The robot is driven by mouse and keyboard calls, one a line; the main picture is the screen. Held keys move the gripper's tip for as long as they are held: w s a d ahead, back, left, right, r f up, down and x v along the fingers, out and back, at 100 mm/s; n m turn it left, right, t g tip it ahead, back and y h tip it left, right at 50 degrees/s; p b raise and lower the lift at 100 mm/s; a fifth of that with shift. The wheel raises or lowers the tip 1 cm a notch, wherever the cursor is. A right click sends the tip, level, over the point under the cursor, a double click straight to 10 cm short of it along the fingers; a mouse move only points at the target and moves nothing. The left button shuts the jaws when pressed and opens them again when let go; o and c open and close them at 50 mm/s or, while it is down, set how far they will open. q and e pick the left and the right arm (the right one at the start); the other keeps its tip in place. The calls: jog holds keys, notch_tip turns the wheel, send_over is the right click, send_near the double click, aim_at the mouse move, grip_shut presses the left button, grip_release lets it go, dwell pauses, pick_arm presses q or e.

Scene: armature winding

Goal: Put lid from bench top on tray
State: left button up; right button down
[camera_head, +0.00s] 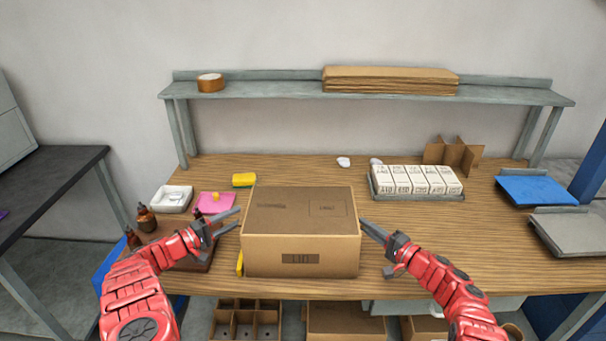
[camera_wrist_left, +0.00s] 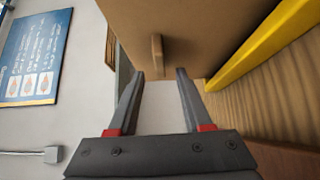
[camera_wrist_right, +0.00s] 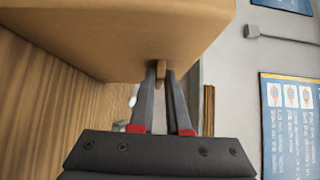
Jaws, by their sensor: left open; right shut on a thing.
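The lid (camera_head: 300,235) is a large brown cardboard cover on the front middle of the bench top, with a printed label on its front. My right gripper (camera_head: 364,226) is shut on the small tab (camera_wrist_right: 160,70) on the lid's right side. My left gripper (camera_head: 238,219) is open beside the lid's left side. In the left wrist view, the left tab (camera_wrist_left: 157,52) stands just beyond and between the open fingertips, apparently not gripped. The grey tray (camera_head: 418,198) holds several white printed cartons (camera_head: 415,179) behind and right of the lid.
A yellow strip (camera_wrist_left: 265,45) lies by the lid's lower left edge. Bottles (camera_head: 147,219), a white dish (camera_head: 174,199) and a yellow sponge (camera_head: 244,180) are at left. A cardboard divider (camera_head: 453,156) stands behind the tray. The bench in front of the tray is clear.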

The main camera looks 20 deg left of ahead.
pick_arm(q)
jog(key=b+v, duration=0.1)
jog(key=v, duration=0.9)
jog(key=shift+s, duration=0.15)
pick_arm(e)
jog(key=shift+s+f, duration=0.15)
jog(key=shift+f, duration=0.55)
pick_arm(q)
jog(key=shift+r, duration=0.1)
pick_arm(e)
jog(key=c, duration=0.8)
grip_release()
jog(key=shift+r, duration=0.1)
pick_arm(q)
jog(key=shift+r+p, duration=0.5)
jog(key=shift+r, duration=0.15)
pick_arm(e)
jog(key=v, duration=1.7)
jog(key=shift+d, duration=0.15)
